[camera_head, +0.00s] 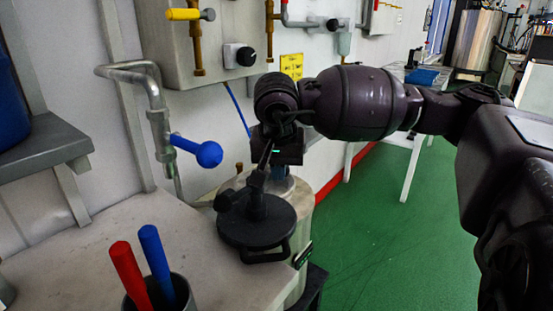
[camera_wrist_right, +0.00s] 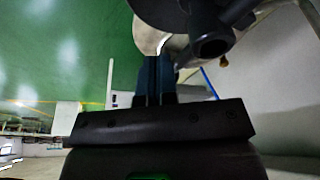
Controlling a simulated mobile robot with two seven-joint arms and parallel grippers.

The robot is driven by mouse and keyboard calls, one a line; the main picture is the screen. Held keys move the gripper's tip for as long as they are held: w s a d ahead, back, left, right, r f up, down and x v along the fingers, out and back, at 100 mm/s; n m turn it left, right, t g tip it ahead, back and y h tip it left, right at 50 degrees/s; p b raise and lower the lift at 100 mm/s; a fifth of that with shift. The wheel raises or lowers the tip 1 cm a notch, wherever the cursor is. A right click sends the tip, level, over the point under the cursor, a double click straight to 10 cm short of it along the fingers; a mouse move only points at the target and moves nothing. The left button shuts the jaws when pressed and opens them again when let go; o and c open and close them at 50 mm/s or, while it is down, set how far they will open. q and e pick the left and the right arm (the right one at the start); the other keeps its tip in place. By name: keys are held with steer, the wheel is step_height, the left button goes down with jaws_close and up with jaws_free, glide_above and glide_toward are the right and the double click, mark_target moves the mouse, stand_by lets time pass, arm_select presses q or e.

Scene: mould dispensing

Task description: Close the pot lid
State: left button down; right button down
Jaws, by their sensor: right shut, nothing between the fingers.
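The pot (camera_head: 299,262) is a pale cylinder beside the worktop's right edge. Its dark round lid (camera_head: 245,232) lies roughly flat over the front of the pot's top, with an upright dark handle piece. Pale surface shows behind the lid; I cannot tell whether the lid is fully seated. My right gripper (camera_head: 280,172) is just behind the lid, pointing down, with its fingers together and empty. In the right wrist view, the shut right gripper (camera_wrist_right: 156,62) is below the dark lid (camera_wrist_right: 168,12) and its handle piece (camera_wrist_right: 211,42). The left gripper is not in view.
A pale worktop (camera_head: 90,240) fills the lower left, with a cup (camera_head: 185,298) holding a red and a blue handle. A pipe with a blue valve handle (camera_head: 207,154) stands at the wall. Green floor (camera_head: 400,240) is open to the right.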

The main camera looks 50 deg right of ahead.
steer(key=shift+w+d+f, duration=0.1)
steer(key=shift+w+d, duration=0.3)
steer(key=shift+d, duration=0.2)
steer(key=shift+w+d+f, duration=0.1)
steer(key=shift+w+d, duration=0.3)
steer(key=shift+d, duration=0.2)
steer(key=shift+d+r, duration=0.1)
steer(key=shift+r, duration=0.05)
steer(key=shift+w+d+n, duration=0.1)
steer(key=shift+d+n, duration=0.3)
steer(key=shift+n, duration=0.1)
